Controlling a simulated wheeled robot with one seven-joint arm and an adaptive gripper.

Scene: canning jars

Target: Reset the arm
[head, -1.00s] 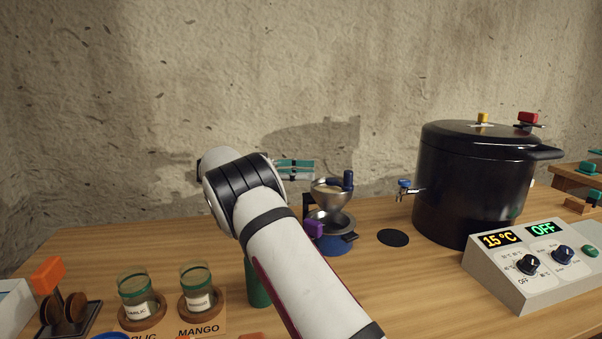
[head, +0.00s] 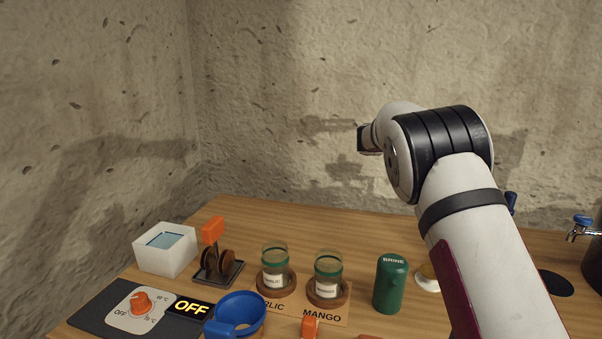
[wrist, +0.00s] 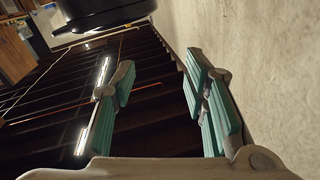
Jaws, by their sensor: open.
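My gripper (wrist: 160,95) shows in the wrist view with its two teal-padded fingers spread apart. It is open, and nothing is between the fingers. A rough pale wall is close on its right side there. In the head view my white arm rises at the right, above the table, and its raised end hides the gripper. No object touches the arm in that view.
On the wooden table (head: 350,225) stand a garlic jar (head: 273,265), a mango jar (head: 327,278), a green brine container (head: 390,283), a blue funnel (head: 237,313), an orange-handled device (head: 218,255) and a white box (head: 165,249). A dark pot (head: 595,262) shows at the right edge.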

